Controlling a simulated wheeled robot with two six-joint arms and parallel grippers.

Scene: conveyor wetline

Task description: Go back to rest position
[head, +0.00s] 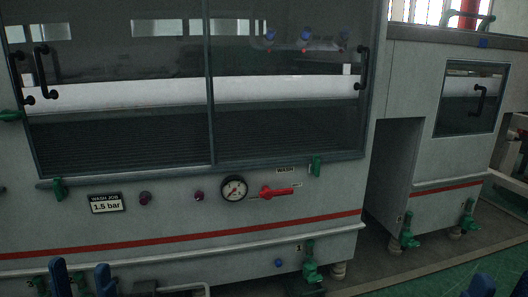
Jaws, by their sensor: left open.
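My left gripper (81,268) shows at the bottom left edge. Its two blue fingers point up and stand apart, with nothing held between them. It is in front of the lower part of the grey washing machine (150,222), and I cannot tell how far from it. At the bottom right corner, blue tips of my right gripper (502,285) just enter the picture. The rest of it is cut off, so its opening is not clear.
The machine has a pressure gauge (234,188), a red valve handle (277,192), a "WASH JOG 1.5 bar" label (107,204) and black door handles (42,72). Green valves (310,270) stick out low down. Dark floor (385,264) is open at the right.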

